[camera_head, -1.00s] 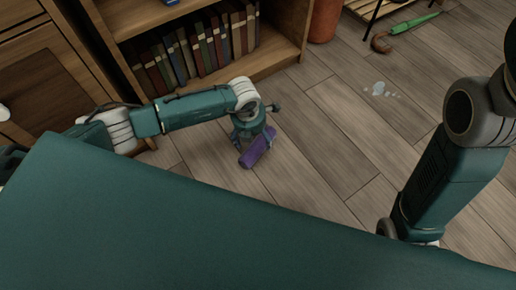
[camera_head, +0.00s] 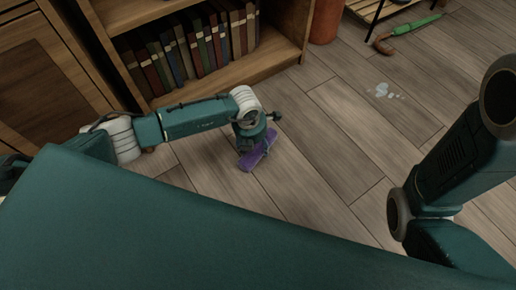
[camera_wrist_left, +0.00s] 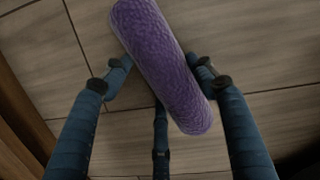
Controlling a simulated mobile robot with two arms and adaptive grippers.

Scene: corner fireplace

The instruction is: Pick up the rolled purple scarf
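The rolled purple scarf (camera_head: 260,155) lies on the wooden floor in front of the bookcase, partly hidden under my left gripper (camera_head: 250,142). In the left wrist view the scarf (camera_wrist_left: 165,65) runs diagonally from upper left to lower right, between the spread fingers of my left gripper (camera_wrist_left: 160,75). One finger is on each side of the scarf, close to its sides. A third finger is partly hidden behind the scarf. The fingers look open; firm contact cannot be seen. My right arm shows at the right of the head view, but its gripper does not.
A wooden bookcase (camera_head: 275,65) with a row of books stands close behind my left gripper. A terracotta pot (camera_head: 325,22) is beside it. A green umbrella (camera_head: 408,30) and a small puddle (camera_head: 384,90) are on the floor. The middle floor is otherwise clear.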

